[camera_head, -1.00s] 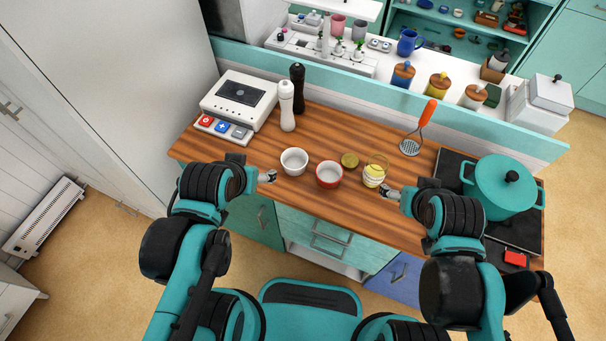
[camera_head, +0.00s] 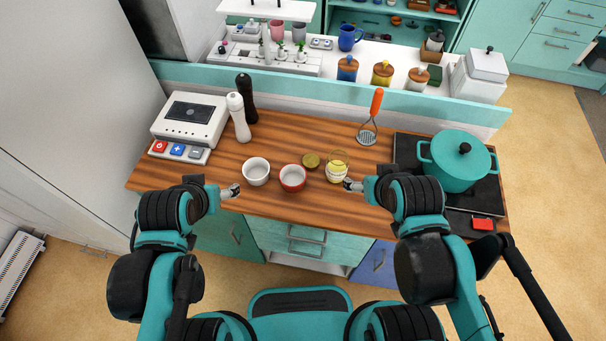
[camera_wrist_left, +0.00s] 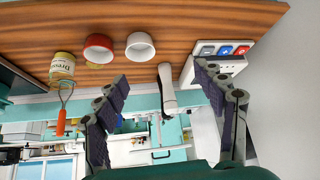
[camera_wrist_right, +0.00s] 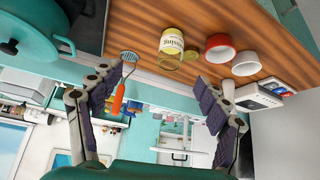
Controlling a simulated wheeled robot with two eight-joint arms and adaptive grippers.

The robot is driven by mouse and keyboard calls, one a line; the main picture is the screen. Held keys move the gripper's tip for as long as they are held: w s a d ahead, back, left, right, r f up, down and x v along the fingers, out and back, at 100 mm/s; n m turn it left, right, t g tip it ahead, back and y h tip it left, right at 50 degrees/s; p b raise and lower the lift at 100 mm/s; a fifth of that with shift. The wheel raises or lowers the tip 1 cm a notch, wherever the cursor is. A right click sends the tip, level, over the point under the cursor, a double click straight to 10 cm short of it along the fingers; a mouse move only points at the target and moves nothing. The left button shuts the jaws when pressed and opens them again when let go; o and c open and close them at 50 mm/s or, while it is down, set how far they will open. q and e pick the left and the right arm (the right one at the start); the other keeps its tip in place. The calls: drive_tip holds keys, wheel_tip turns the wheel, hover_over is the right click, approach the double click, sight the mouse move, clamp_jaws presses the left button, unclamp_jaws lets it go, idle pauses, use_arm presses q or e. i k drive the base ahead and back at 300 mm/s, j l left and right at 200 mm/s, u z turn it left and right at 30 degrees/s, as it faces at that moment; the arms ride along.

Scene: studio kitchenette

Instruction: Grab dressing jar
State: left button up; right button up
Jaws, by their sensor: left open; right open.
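The dressing jar (camera_head: 336,173) is a small glass jar with yellow contents and a pale label, standing on the wooden counter. A round olive-gold lid (camera_head: 311,161) lies on the counter just to its left. The jar also shows in the right wrist view (camera_wrist_right: 172,41), with its label partly readable, and in the left wrist view (camera_wrist_left: 63,66). My right gripper (camera_head: 349,184) is open and empty, close by the jar's right side. My left gripper (camera_head: 232,191) is open and empty at the counter's front, left of the white bowl.
A white bowl (camera_head: 256,171) and a red bowl (camera_head: 292,178) stand left of the jar. Pepper mills (camera_head: 239,117), a scale (camera_head: 190,119) and a masher (camera_head: 369,125) stand farther back. A teal pot (camera_head: 462,165) sits on the hob at right.

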sight(336, 172)
drive_tip(key=j+z, duration=0.2)
drive_tip(key=z, duration=0.15)
drive_tip(key=j+z, duration=0.2)
drive_tip(key=z, duration=0.2)
drive_tip(key=k+j+z, duration=0.1)
drive_tip(key=j, duration=0.3)
drive_tip(key=k+j, duration=0.2)
drive_tip(key=j, duration=0.2)
drive_tip(key=k+j+z, duration=0.15)
drive_tip(key=j, duration=0.2)
drive_tip(key=k+j+z, duration=0.1)
drive_tip(key=j, duration=0.3)
drive_tip(key=k+j, duration=0.25)
drive_tip(key=j+z, duration=0.05)
drive_tip(key=j, duration=0.05)
